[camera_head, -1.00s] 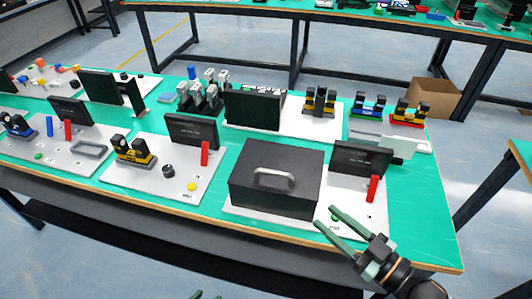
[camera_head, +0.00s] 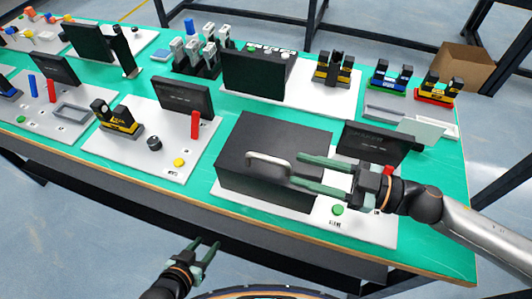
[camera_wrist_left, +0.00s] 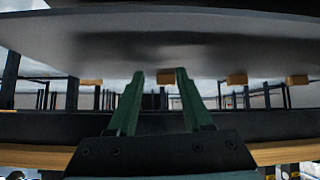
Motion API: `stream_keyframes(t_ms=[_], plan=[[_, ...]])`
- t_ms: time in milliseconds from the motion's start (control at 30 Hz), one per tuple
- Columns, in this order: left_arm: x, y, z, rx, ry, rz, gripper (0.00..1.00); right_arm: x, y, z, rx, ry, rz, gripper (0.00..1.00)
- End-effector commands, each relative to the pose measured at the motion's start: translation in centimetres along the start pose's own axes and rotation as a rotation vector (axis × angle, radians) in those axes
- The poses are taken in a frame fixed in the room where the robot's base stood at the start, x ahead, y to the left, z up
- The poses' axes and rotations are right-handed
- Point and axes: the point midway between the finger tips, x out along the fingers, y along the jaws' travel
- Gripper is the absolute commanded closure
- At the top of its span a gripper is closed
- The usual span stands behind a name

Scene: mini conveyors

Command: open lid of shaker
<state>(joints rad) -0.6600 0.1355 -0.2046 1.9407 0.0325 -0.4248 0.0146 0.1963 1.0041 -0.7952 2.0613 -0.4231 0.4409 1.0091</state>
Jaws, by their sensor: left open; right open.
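The shaker is a dark box (camera_head: 245,178) with a closed lid on a white board at the front right of the green table. A light grey handle (camera_head: 268,162) stands on the lid. My right gripper (camera_head: 295,170) is open, its green fingers pointing left over the lid at the right end of the handle; I cannot tell whether they touch it. My left gripper (camera_head: 205,250) is open and empty, low in front of the table edge. In the left wrist view its fingers (camera_wrist_left: 160,75) are apart with nothing between them.
Beside the shaker, a black screen (camera_head: 372,142) and a green button (camera_head: 337,210) sit on the same board. To its left are another screen (camera_head: 183,97), a red upright piece (camera_head: 195,125) and a yellow button (camera_head: 179,162). A cardboard box (camera_head: 462,68) is beyond the table.

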Motion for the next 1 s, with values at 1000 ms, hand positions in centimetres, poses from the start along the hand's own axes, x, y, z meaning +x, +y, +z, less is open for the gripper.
stream_keyframes(t_ms=[1000], plan=[[-1.1, -0.8, 0.5, -0.007, -0.014, -0.021, 0.5, 8.3, 0.1, 0.0, -0.001, -0.001, 0.002, 0.73]])
